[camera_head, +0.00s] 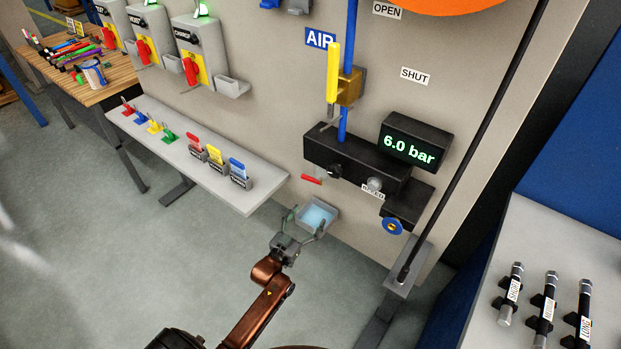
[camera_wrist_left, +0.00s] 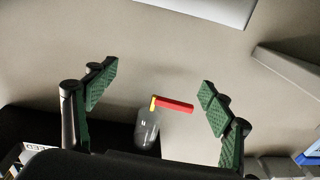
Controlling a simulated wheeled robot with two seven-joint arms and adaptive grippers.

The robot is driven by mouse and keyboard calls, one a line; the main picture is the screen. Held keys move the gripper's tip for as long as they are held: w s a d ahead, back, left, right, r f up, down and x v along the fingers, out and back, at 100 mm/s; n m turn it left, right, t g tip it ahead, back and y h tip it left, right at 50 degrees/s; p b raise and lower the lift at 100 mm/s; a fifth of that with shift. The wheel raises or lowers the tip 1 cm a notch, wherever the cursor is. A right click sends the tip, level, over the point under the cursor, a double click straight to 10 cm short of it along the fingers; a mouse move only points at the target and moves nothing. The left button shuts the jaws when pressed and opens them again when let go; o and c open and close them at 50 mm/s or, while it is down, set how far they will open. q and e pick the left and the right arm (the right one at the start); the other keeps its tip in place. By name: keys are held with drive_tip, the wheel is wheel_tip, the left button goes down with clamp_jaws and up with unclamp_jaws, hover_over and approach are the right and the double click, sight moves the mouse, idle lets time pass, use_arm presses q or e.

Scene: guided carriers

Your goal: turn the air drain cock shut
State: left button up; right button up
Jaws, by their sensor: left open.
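The drain cock's red lever (camera_head: 312,180) sticks out to the left below the black air unit (camera_head: 345,160) on the wall panel. In the left wrist view the red lever (camera_wrist_left: 175,104) points right from a small yellow stem, next to a clear bowl (camera_wrist_left: 147,128). My left gripper (camera_head: 306,222) is open and empty, below the lever in the head view. In the left wrist view its green pads (camera_wrist_left: 158,97) stand on either side of the lever, apart from it; how far off it is I cannot tell. My right gripper is not in view.
A yellow valve lever (camera_head: 333,72) stands upright on the blue pipe, and the display (camera_head: 413,147) reads 6.0 bar. A grey shelf (camera_head: 235,197) with padlocks and tags lies left.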

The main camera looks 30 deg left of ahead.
sight(310, 180)
use_arm(q)
drive_tip(key=w+a+r+t, duration=0.1)
drive_tip(key=w+r, duration=0.2)
drive_tip(key=w+a+r+n+t+y, duration=0.1)
drive_tip(key=w+a+r, duration=0.1)
drive_tip(key=w+r, duration=0.1)
drive_tip(key=w+a+r+t+y, duration=0.1)
drive_tip(key=w+r, duration=0.2)
drive_tip(key=shift+w+a+r+n+t, duration=0.15)
drive_tip(key=shift+w+a+n+t, duration=0.15)
drive_tip(key=shift+w+a+t, duration=0.1)
drive_tip(key=c, duration=1.6)
